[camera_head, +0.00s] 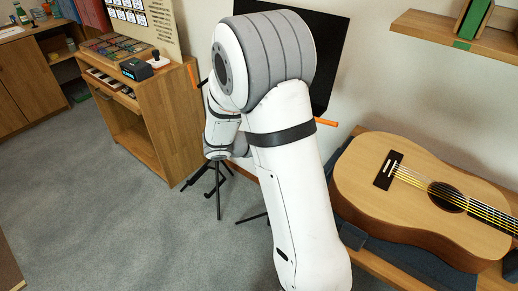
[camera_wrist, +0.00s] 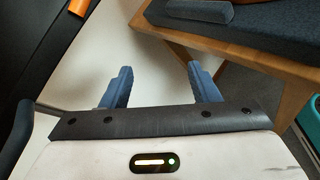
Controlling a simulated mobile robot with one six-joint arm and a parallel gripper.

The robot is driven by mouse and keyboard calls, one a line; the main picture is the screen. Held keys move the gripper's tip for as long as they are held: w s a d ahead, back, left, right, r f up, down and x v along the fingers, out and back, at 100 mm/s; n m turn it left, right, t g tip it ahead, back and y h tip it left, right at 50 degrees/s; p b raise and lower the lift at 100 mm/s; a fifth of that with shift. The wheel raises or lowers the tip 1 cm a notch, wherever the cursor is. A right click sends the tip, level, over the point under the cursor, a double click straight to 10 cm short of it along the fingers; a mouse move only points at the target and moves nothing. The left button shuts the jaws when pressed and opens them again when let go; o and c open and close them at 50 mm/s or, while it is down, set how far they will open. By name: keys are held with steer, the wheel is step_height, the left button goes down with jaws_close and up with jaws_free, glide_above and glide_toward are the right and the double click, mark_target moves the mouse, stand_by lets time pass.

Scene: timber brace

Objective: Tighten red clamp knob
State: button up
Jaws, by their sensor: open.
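I see no red clamp knob in either view. My gripper (camera_wrist: 160,75) is open in the wrist view, with its two blue fingers spread apart and nothing between them. Behind the fingers is a pale wall-like surface, and a wooden bench edge runs close to the right finger. In the head view my arm covers the middle of the picture, and my gripper cannot be made out there.
An acoustic guitar (camera_head: 408,190) lies on a padded wooden bench (camera_head: 375,270) at the right. An orange bar end (camera_head: 326,122) sticks out beside my arm. A wooden cabinet (camera_head: 150,110) stands at the left, a shelf (camera_head: 455,37) upper right. Grey carpet (camera_head: 110,225) is clear.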

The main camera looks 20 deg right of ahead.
steer(key=w+a+f+n+t+h+b, duration=0.1)
steer(key=w+a+f+n+t+b, duration=0.2)
steer(key=w+f+n+t, duration=0.35)
steer(key=w+a+f+n+t+b, duration=0.2)
steer(key=w+a+f+n+t, duration=0.1)
steer(key=w+f, duration=0.5)
steer(key=shift+g, duration=0.25)
steer(key=x, duration=0.4)
steer(key=s+f+x, duration=0.1)
steer(key=x, duration=0.2)
steer(key=shift+s+d+r+b, duration=0.1)
steer(key=shift+d+b, duration=0.2)
steer(key=shift+b, duration=0.05)
steer(key=c, duration=1)
steer(key=shift+o, duration=0.2)
